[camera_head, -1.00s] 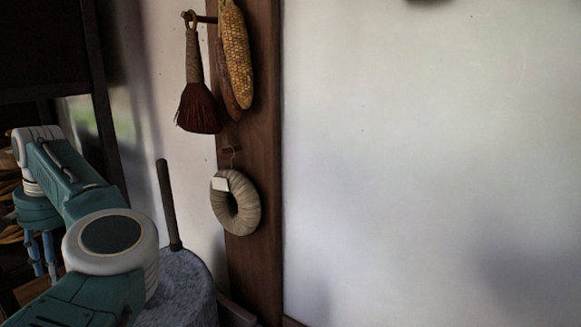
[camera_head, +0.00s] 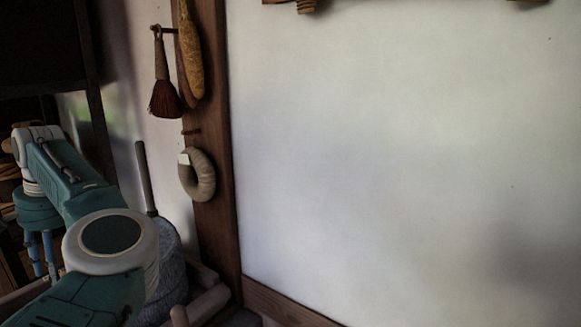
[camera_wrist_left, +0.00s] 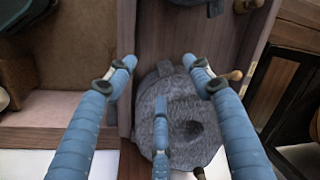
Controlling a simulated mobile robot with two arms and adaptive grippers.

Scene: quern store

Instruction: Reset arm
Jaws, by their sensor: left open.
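My left arm (camera_head: 110,240), teal and white, comes in from the lower left of the head view. Its elbow is bent and its wrist lies at the far left. My left gripper (camera_head: 42,255) points down there, its blue fingers partly cut off from clear view. In the left wrist view my left gripper (camera_wrist_left: 158,75) is open, with its blue fingers spread apart and nothing between them. A round grey stone (camera_wrist_left: 203,110) with a hollow lies beyond the fingers. My right gripper is not in view.
A grey stone (camera_head: 170,262) with an upright rod (camera_head: 146,178) stands close behind my left arm. A brush (camera_head: 163,85), a corn cob (camera_head: 190,50) and a padded ring (camera_head: 203,176) hang on or beside a wooden post (camera_head: 215,120). The pale wall (camera_head: 390,150) fills the right.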

